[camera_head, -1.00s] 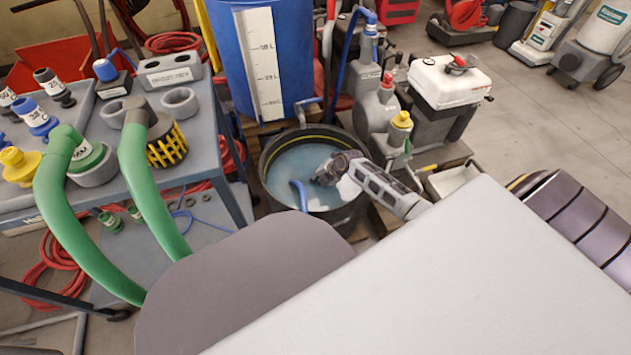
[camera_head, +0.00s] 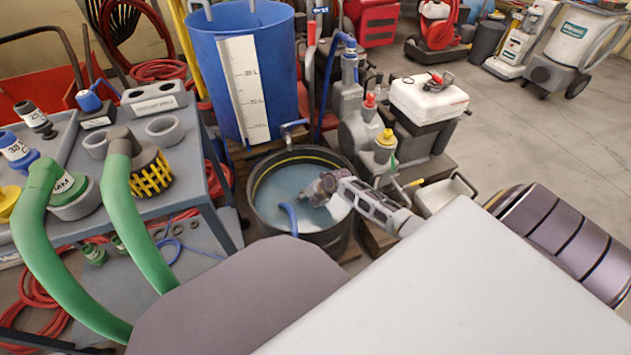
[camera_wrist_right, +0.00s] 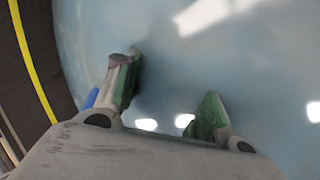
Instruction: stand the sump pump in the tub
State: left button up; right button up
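The tub (camera_head: 252,214) is round and black with a yellow line inside its rim, and holds bluish water. My right gripper (camera_head: 312,194) reaches into the tub from the right, over or at the water. In the right wrist view its two fingers (camera_wrist_right: 165,95) stand apart with only water visible between them. A blue hose (camera_head: 289,216) curves into the water at the tub's front; a bit of blue also shows beside the left finger in the wrist view. I cannot make out the sump pump; whether it is under the water I cannot tell. My left gripper is not in view.
A blue graduated barrel (camera_head: 279,84) stands behind the tub. A grey bench (camera_head: 211,190) with green hoses (camera_head: 42,265) and a yellow strainer (camera_head: 152,177) is at left. Open floor lies farther right.

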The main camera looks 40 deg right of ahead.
jog(key=v, duration=1.1)
jog(key=shift+r, duration=0.3)
jog(key=shift+r, duration=0.1)
dwell(0.6)
